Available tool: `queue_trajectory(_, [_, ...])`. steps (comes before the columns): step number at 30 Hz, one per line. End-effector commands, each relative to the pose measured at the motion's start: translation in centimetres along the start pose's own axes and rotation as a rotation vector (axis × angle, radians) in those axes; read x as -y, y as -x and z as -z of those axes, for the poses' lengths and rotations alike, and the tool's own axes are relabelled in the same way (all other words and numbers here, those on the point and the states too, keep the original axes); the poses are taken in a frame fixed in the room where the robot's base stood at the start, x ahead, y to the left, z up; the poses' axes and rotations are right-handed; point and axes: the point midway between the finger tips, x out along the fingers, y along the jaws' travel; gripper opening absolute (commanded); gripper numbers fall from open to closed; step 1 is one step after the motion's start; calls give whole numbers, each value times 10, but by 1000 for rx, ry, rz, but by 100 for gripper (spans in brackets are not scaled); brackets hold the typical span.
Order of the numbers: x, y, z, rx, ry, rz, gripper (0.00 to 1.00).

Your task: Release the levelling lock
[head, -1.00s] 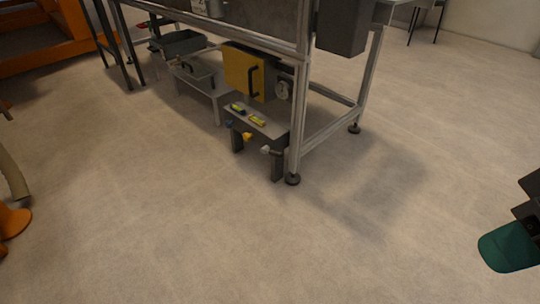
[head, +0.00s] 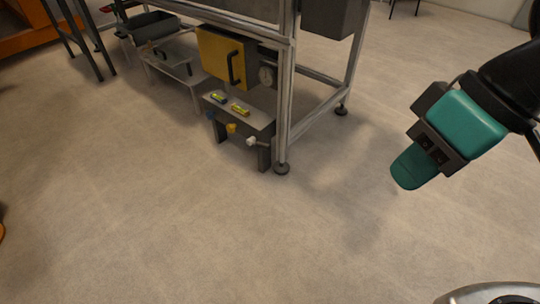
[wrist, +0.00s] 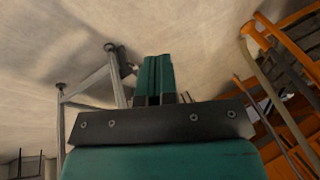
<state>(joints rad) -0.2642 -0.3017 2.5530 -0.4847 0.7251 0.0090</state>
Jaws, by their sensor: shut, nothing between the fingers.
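A low grey bench (head: 245,112) stands at the near corner of the sandbed frame. I cannot tell which part is the levelling lock. My teal gripper (head: 408,175) is in the air to the right of the bench, well apart from it. Its fingers are together and empty; they also show in the wrist view (wrist: 156,78).
A metal frame leg (head: 284,120) rises beside the bench, with a lower rail running back right. A yellow panel with a black handle (head: 220,55) and a round gauge (head: 267,74) are behind the bench. The floor in front is clear. Orange structures (wrist: 285,140) show in the wrist view.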

Motion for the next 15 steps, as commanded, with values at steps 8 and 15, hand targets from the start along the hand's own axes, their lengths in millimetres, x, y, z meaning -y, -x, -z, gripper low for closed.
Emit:
queue_trajectory(8, [-24,-42,112,-139,-245,140,0])
queue_trajectory(15, [-74,-129,252,-292,-660,442,0])
